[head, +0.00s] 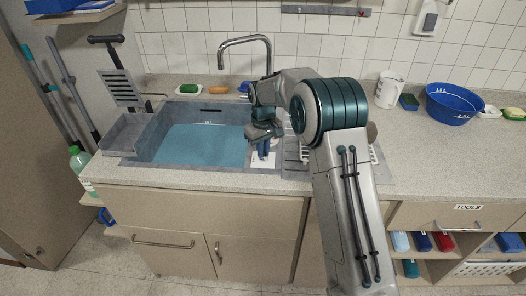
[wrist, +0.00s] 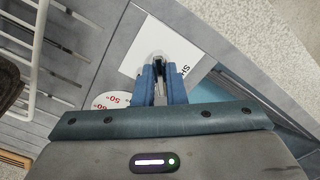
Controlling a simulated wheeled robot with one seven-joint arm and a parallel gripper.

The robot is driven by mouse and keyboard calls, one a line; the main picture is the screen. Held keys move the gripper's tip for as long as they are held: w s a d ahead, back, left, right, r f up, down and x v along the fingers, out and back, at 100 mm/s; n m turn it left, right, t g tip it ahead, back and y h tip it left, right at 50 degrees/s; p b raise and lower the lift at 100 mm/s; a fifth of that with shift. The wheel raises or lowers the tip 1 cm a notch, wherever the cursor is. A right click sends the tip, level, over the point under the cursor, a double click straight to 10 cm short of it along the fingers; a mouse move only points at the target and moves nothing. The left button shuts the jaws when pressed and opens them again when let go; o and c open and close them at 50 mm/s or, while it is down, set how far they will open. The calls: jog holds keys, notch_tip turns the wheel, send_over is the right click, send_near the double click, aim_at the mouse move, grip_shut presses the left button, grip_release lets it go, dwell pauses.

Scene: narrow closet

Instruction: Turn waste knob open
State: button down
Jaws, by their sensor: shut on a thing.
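My gripper (head: 263,150) points down at the sink's right rim in the head view. In the wrist view my gripper (wrist: 160,82) has its blue fingers close together, shut on the waste knob (wrist: 158,56), a small pale-grey piece that shows only at the fingertips. The fingers hide most of the knob, so its turn angle cannot be read. A white label (wrist: 135,45) with partly hidden lettering lies around it, and a round scale (wrist: 112,100) with red degree marks shows beside the fingers. The sink basin (head: 150,148) holds blue-tinted water (head: 205,146).
A white wire rack (wrist: 35,50) stands close beside my gripper. The faucet (head: 245,41) rises behind the sink. A white jug (head: 390,90) and a blue bowl (head: 454,104) stand on the right of the counter. The front counter strip is clear.

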jog(key=m, duration=0.3)
jog(key=shift+m, duration=0.4)
jog(key=shift+m+b, duration=0.4)
jog(key=shift+m, duration=1.4)
jog(key=c, duration=1.5)
grip_release()
jog(key=shift+r, duration=0.15)
jog(key=shift+r+b, duration=0.4)
jog(key=shift+r, duration=6.4)
